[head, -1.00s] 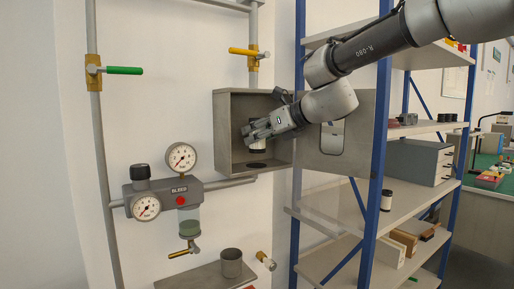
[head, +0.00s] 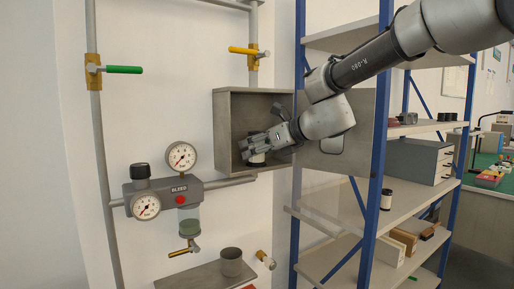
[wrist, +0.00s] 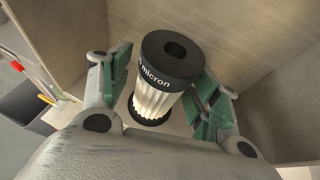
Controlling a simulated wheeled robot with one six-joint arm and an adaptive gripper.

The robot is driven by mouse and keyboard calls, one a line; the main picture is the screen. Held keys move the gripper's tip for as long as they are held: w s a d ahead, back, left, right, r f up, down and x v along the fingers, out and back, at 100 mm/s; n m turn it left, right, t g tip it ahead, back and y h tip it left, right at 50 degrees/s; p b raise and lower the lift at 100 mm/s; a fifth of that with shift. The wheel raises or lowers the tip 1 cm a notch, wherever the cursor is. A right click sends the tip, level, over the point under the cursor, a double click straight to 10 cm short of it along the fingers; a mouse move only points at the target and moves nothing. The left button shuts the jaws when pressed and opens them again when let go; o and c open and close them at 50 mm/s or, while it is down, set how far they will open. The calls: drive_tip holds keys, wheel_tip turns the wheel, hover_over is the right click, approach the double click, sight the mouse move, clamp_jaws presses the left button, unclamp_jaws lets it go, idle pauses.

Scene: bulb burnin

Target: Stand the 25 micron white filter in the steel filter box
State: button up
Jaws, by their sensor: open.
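The white pleated filter with black end caps (wrist: 163,75) stands in the steel filter box (head: 216,130). Its cap shows the word "micron"; the number is turned out of sight. In the head view the filter (head: 257,159) is low in the box, over the dark round spot on its floor, mostly covered by my gripper (head: 257,142). In the wrist view my gripper (wrist: 163,90) is open, with green-padded fingers either side of the filter.
The box's door (head: 355,148) hangs open to the right, behind my arm. A blue-posted shelf rack (head: 376,130) stands close on the right, with another black-capped white filter (head: 386,200) on it.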

drive_tip(key=shift+r, duration=0.25)
drive_tip(key=v, duration=1.2)
drive_tip(key=s+d+f+n+g+h, duration=0.1)
drive_tip(key=s+d+f+n+h, duration=0.2)
drive_tip(key=s+d+f+n, duration=0.3)
drive_tip(key=s+d+f+n+g+h, duration=0.2)
drive_tip(key=s+d+f+n, duration=0.4)
drive_tip(key=s+d+n, duration=0.3)
drive_tip(key=s+d+f+n+g+h, duration=0.1)
drive_tip(key=s+d+f+n+h, duration=0.4)
drive_tip(key=s+d+n, duration=0.3)
drive_tip(key=d+f+n, duration=0.1)
drive_tip(key=d+n, duration=0.2)
drive_tip(key=d, duration=0.3)
drive_tip(key=shift+s+f, duration=0.35)
